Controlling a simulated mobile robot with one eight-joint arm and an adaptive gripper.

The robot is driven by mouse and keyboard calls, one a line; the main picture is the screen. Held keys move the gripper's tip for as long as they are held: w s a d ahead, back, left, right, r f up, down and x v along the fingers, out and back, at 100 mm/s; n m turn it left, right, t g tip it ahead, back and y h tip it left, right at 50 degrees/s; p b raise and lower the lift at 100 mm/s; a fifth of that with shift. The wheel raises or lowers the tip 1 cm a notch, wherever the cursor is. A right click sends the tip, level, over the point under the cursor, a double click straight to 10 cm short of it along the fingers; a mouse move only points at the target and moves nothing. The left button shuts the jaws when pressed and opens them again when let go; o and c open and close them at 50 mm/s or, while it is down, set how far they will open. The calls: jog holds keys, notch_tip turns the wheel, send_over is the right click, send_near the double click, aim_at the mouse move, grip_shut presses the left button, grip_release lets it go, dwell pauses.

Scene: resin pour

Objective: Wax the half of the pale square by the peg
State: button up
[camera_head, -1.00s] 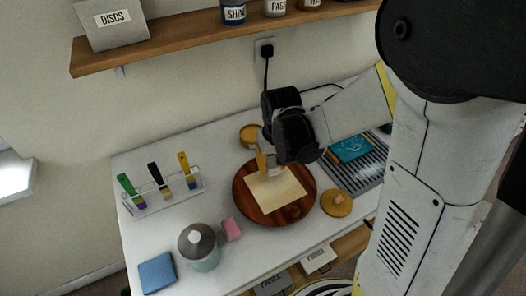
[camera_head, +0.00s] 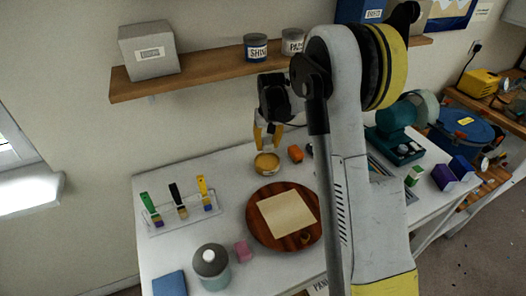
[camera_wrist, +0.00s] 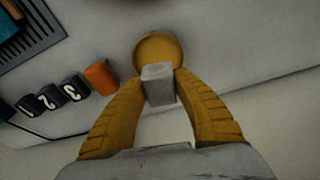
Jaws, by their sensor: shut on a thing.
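My gripper (camera_head: 266,139) is shut on a small grey block (camera_wrist: 158,84), pointing down at the back of the white table. Directly below it is a round yellow tin (camera_head: 266,164), which also shows just past the block in the wrist view (camera_wrist: 158,45). I cannot tell whether the block touches the tin. The pale square (camera_head: 287,213) lies flat on a round reddish-brown wooden board (camera_head: 263,232). A small brown peg (camera_head: 305,237) stands on the board near the square's front edge. No waxed area can be made out on the square.
An orange block (camera_head: 295,153) is right of the tin. A brush rack (camera_head: 183,215) stands left, with a grey-lidded jar (camera_head: 211,266), a pink block (camera_head: 242,250) and a blue pad (camera_head: 169,284) in front. A shelf (camera_head: 195,80) hangs above.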

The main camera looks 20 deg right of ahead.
aim_at(267, 162)
jog(key=shift+f+b, duration=1.65)
jog(key=shift+f, duration=1.25)
jog(key=shift+s+f+b, duration=0.1)
jog(key=shift+f+b, duration=0.4)
jog(key=shift+f, duration=0.05)
jog(key=shift+r+p, duration=0.3)
jog(key=shift+r, duration=0.15)
jog(key=shift+c, duration=0.5)
jog(key=shift+r+p, duration=1.8)
jog(key=shift+r, duration=1.3)
